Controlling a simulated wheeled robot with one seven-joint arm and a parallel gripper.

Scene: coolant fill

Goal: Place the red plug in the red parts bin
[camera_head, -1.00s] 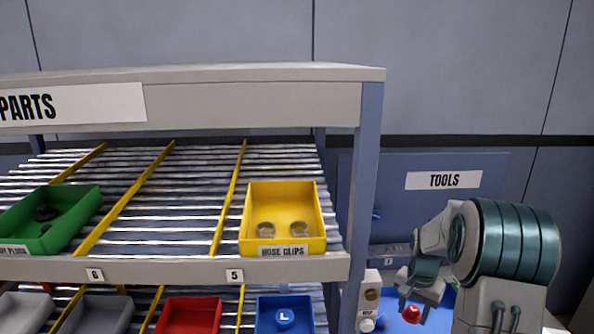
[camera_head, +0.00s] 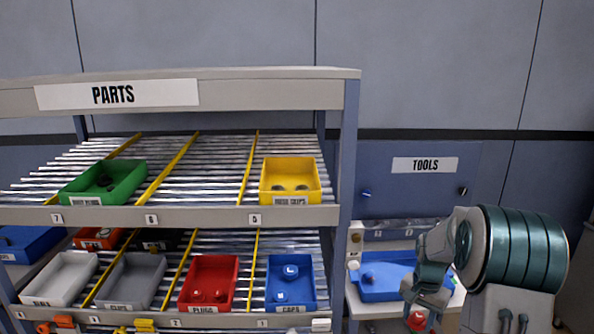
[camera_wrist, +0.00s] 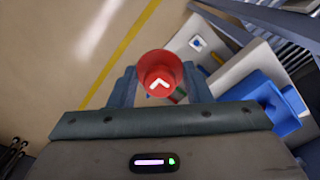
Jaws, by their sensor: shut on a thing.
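The red plug (camera_wrist: 159,73) is between the fingers of my gripper (camera_wrist: 158,90) in the wrist view, with a white chevron mark on its face. In the head view my gripper (camera_head: 424,309) is low at the right, shut on the red plug (camera_head: 416,321), in front of the bench with the blue tray. The red parts bin (camera_head: 209,283), labelled PLUGS, sits on the lower shelf of the parts rack, left of my gripper and well apart from it. Some red plugs (camera_head: 209,296) lie in the bin.
A blue bin (camera_head: 291,281) labelled CAPS is right of the red bin, and a grey bin (camera_head: 133,281) is left of it. The rack's upright post (camera_head: 347,170) stands between the bins and my arm. A blue tray (camera_head: 385,291) lies on the bench behind my gripper.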

